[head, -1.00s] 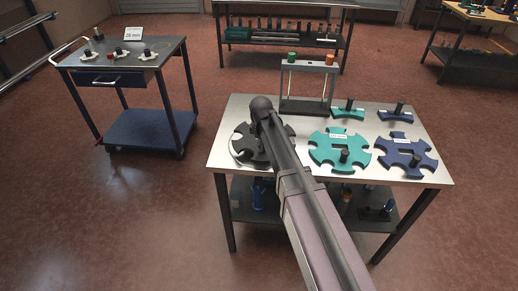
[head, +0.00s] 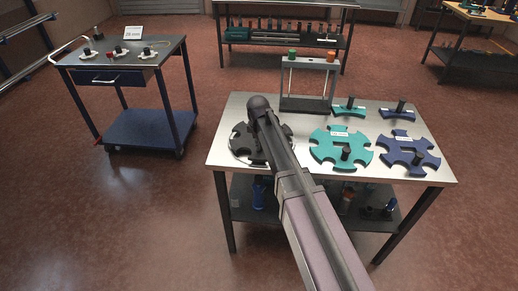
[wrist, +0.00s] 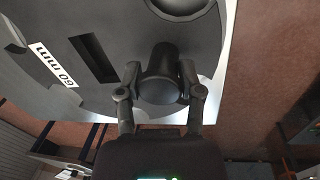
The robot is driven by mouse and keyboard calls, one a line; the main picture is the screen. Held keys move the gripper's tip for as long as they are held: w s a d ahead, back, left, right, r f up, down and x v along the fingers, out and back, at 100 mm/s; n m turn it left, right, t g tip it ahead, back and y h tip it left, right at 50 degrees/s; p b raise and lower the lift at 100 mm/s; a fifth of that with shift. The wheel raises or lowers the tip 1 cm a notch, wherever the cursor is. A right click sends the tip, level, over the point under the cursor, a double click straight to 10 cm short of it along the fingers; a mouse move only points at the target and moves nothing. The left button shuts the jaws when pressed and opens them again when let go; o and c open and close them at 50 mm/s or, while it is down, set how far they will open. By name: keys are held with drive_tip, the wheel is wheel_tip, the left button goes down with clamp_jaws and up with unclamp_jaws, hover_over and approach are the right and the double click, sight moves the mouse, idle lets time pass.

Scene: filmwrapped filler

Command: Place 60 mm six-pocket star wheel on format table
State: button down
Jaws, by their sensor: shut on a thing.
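The dark grey 60 mm star wheel (head: 241,141) is at the left end of the metal-topped table (head: 231,113), flat or nearly so. A pale round rim shows beneath its edge; whether the wheel rests on it cannot be told. In the wrist view the wheel (wrist: 140,38) fills the upper left, with a white "60 mm" label and a dark slot. My gripper (wrist: 164,88) is shut on the wheel's black upright knob (wrist: 160,65), one finger on each side. In the head view my arm hides the gripper and part of the wheel.
A teal star wheel (head: 325,153) and a blue one (head: 424,157) lie to the right, with smaller teal (head: 341,111) and blue (head: 393,114) pieces behind. A grey frame (head: 308,104) stands at the back. A blue cart (head: 150,122) is far left.

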drive_tip(key=shift+f+b, duration=0.4)
drive_tip(key=shift+f, duration=0.25)
drive_tip(key=shift+f, duration=0.1)
drive_tip(key=shift+c, duration=1.2)
unclamp_jaws()
drive_tip(key=shift+r, duration=0.2)
drive_tip(key=r+p, duration=0.4)
drive_tip(key=s+r+p, duration=0.1)
drive_tip(key=r+p, duration=0.6)
drive_tip(key=p, duration=0.1)
drive_tip(key=shift+s+a+r, duration=0.1)
drive_tip(key=shift+s+r, duration=0.15)
drive_tip(key=shift+r, duration=0.15)
